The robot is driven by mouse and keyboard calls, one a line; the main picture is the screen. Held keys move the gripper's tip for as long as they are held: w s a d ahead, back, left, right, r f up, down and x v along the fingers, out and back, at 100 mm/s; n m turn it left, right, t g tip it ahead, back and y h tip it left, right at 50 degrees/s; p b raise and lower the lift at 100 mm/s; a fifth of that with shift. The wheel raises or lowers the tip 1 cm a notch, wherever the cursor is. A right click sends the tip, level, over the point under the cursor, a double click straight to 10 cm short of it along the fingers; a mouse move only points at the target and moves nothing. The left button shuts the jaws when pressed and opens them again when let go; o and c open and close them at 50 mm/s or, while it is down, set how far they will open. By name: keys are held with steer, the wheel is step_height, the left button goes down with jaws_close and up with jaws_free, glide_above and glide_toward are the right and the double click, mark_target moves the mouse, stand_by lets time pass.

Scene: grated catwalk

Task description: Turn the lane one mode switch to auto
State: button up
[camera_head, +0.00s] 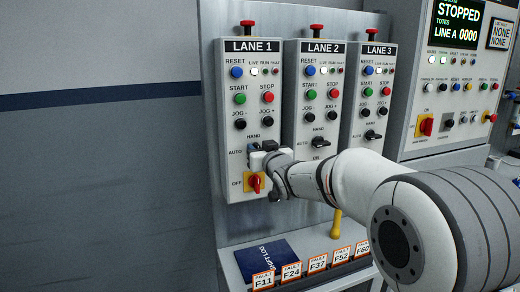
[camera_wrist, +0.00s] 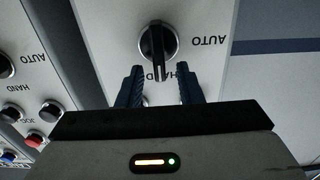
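The lane 1 panel (camera_head: 251,85) stands upright at the left of the panel row. Its mode switch is hidden by my gripper (camera_head: 253,148) in the head view. In the wrist view, which is upside down, the black mode switch (camera_wrist: 157,40) shows at top centre, its lever along the line toward HAND. AUTO (camera_wrist: 208,40) is printed to the right of it there. My gripper (camera_wrist: 159,70) is open, its two dark blue fingers on either side of the lever's end, with visible gaps. I cannot tell whether either finger touches it.
A red and yellow rotary switch (camera_head: 255,183) sits just below my gripper. The lane 2 panel (camera_head: 314,85) and lane 3 panel (camera_head: 369,85) stand to the right. A ledge below holds a blue shift log (camera_head: 265,259) and several fault tags (camera_head: 290,272). The grey wall at left is clear.

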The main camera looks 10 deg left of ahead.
jaws_close()
steer(key=shift+f+b, duration=0.15)
steer(key=shift+b, duration=0.25)
steer(key=shift+s+a+f+n+b, duration=0.2)
steer(key=shift+a+f+n+b, duration=0.15)
steer(key=shift+n+b, duration=2.45)
steer(key=shift+s+a+f+n+b, duration=0.15)
steer(key=shift+a+f+n+b, duration=0.2)
steer(key=shift+n+b, duration=2.5)
steer(key=shift+s+a+f+n+b, duration=0.2)
steer(key=shift+f+n+b, duration=0.2)
steer(key=shift+n+b, duration=2.4)
steer(key=shift+n+p, duration=0.55)
steer(key=shift+n, duration=0.1)
jaws_free()
steer(key=shift+r, duration=0.1)
